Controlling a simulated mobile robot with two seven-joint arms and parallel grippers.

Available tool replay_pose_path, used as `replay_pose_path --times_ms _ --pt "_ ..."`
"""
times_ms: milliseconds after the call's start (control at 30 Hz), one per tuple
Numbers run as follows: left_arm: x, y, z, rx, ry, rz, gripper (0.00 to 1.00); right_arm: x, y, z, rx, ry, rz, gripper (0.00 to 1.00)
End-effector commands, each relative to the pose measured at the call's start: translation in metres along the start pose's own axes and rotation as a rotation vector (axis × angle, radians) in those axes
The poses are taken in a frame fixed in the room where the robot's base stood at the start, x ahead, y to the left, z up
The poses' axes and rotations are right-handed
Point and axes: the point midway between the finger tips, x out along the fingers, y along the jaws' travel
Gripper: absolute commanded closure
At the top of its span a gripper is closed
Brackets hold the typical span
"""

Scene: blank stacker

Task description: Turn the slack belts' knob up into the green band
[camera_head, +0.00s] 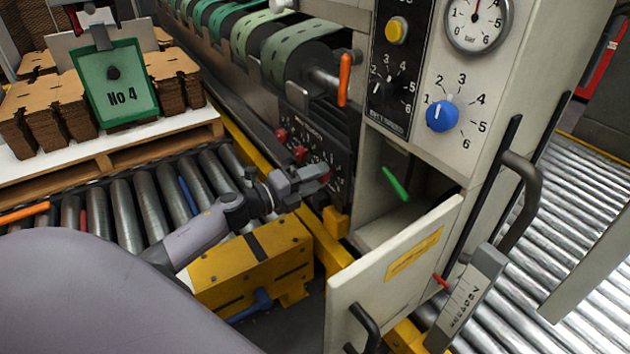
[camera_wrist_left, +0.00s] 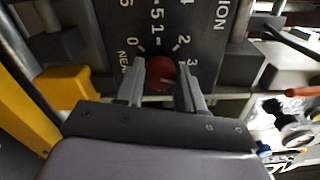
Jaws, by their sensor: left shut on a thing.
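My left gripper (camera_head: 318,178) reaches to the dark dial panel (camera_head: 318,137) under the belts. In the left wrist view its two grey fingers are shut on a red knob (camera_wrist_left: 160,72), one on each side. A pale mark shows on the knob's face, and white scale numbers surround it. I cannot make out a green band. Other red knobs (camera_head: 300,153) sit higher on the panel in the head view. Green belts (camera_head: 250,35) run over rollers above; I cannot tell which are slack. My right gripper is not in view.
An open cabinet door (camera_head: 395,265) stands right of my left gripper, near the yellow machine frame (camera_head: 330,250). A pallet (camera_head: 110,155) with stacked cardboard blanks and a green No 4 sign (camera_head: 110,95) stands left. A blue knob (camera_head: 440,116) and gauge are on the cabinet front.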

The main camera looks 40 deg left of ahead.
Motion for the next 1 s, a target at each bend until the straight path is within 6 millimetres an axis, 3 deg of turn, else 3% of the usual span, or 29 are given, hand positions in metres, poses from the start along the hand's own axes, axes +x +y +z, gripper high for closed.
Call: replay_pose_path --times_ms 500,1000 --pt "-0.001 0.002 -0.001 0.359 0.003 0.001 0.93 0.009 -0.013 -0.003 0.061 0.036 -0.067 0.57" --pt "0.000 0.001 -0.002 0.436 0.004 0.001 0.93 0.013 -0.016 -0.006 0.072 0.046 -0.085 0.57"
